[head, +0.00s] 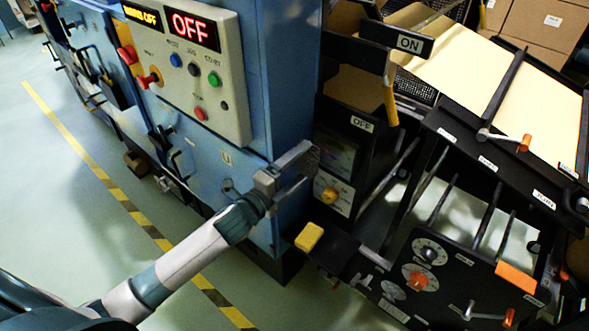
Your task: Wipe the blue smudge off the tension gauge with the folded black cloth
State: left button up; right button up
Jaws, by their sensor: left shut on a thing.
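My left gripper (304,167) reaches in from the lower left, beside the blue machine's right corner. It is shut on the folded black cloth (314,157), a small dark patch at its fingertips. The tension gauge (338,152) appears to be the dark, glassy window on the black panel just right of the cloth. The cloth overlaps its left edge in the picture; I cannot tell whether they touch. A dull bluish-green tint shows on the window, but I cannot make out the smudge clearly. My right gripper is not in view.
A blue machine cabinet (279,90) with a button panel (222,110) stands left of the gripper. A yellow knob (329,196) sits below the gauge. A yellow block (309,236) and a black frame with rods and dials (428,252) lie lower right. Green floor is open at left.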

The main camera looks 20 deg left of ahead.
pick_arm(q)
jog(key=shift+x, duration=1.25)
jog(key=shift+x, duration=1)
jog(key=shift+d, duration=0.1)
jog(key=shift+s+d+p, duration=0.3)
jog(key=shift+s+d, duration=0.05)
jog(key=shift+d, duration=0.4)
jog(key=shift+s+d+p, duration=0.25)
jog(key=shift+s+d, duration=0.1)
jog(key=shift+d, duration=0.55)
jog(key=shift+s+d+p, duration=0.2)
jog(key=shift+s+d, duration=0.1)
jog(key=shift+d, duration=0.6)
jog(key=shift+s+d+p, duration=0.2)
jog(key=shift+s+d, duration=0.05)
jog(key=shift+d, duration=0.65)
